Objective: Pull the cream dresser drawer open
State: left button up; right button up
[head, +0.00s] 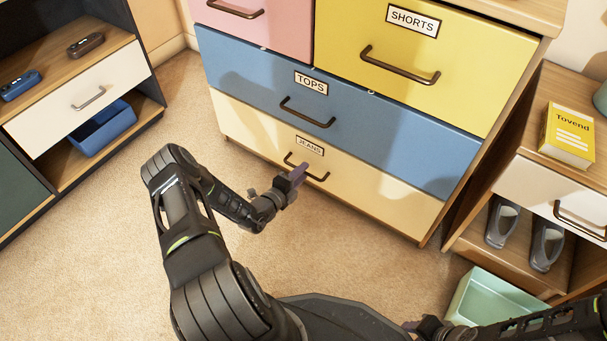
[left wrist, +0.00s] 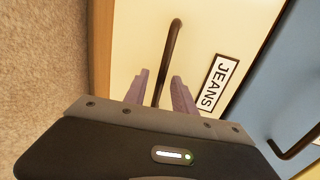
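The cream drawer (head: 250,128) labelled JEANS is the bottom drawer of the dresser and looks flush with its front. Its dark bar handle (head: 321,178) sits below the label. In the left wrist view, the gripper's two purple fingers (left wrist: 160,92) stand apart. The handle (left wrist: 171,55) runs into the gap between them, and neither finger clearly touches it. My right gripper (head: 412,326) is low in the head view, far from the drawer, and mostly hidden.
The blue TOPS drawer (head: 245,88) and yellow SHORTS drawer (head: 455,45) are above, both shut. A mint bin (head: 487,300) stands on the floor at right beside a nightstand. Bare carpet (head: 345,240) lies before the dresser. A cabinet with a white drawer (head: 50,118) is at left.

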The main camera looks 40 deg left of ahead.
pick_arm(q)
jog(key=shift+x, duration=0.75)
grip_shut()
dwell(0.9)
